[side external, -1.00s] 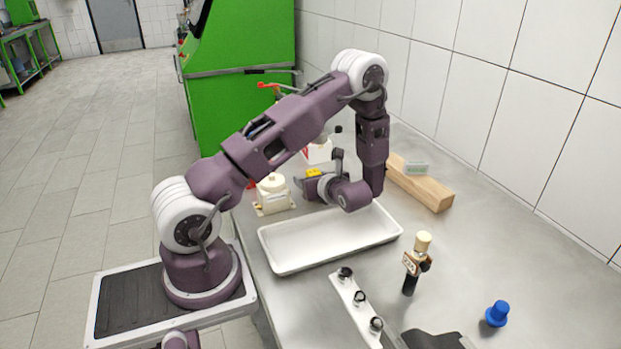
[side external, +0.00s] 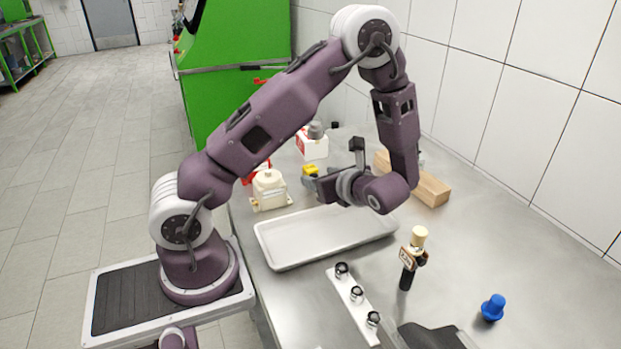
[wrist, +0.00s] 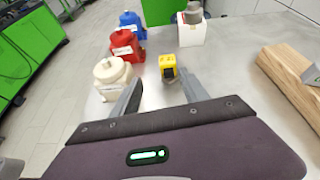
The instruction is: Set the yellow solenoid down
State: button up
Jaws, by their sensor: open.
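The yellow solenoid (side external: 310,170), a small yellow block with a dark part, is on the steel table behind the white tray. In the wrist view the solenoid (wrist: 167,62) stands beyond my fingertips, its dark part facing me. My gripper (side external: 304,184) is just in front of it in the side view. In the wrist view my gripper (wrist: 161,84) has its two fingers spread wide with nothing between them. The solenoid appears clear of both fingers. Its lower part is partly hidden by my gripper in the side view.
A cream pump (wrist: 112,75), a red one (wrist: 126,45) and a blue one (wrist: 131,22) line the left. A white box (wrist: 190,33) with a grey part on top stands behind. A wooden block (wrist: 290,75) lies right. The white tray (side external: 325,235) is empty.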

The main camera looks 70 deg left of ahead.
jog(key=s+d+r+n+t+h, duration=0.3)
jog(key=s+d+r+n+h, duration=0.3)
jog(key=d, duration=0.4)
jog(key=s+d+r+n+t+h, duration=0.3)
jog(key=s+d+r+n+h, duration=0.4)
jog(key=d+r+n, duration=0.3)
jog(key=shift+s+d+n, duration=0.3)
jog(key=shift+s+n, duration=0.1)
jog(key=shift+s, duration=0.4)
jog(key=shift+r, duration=0.1)
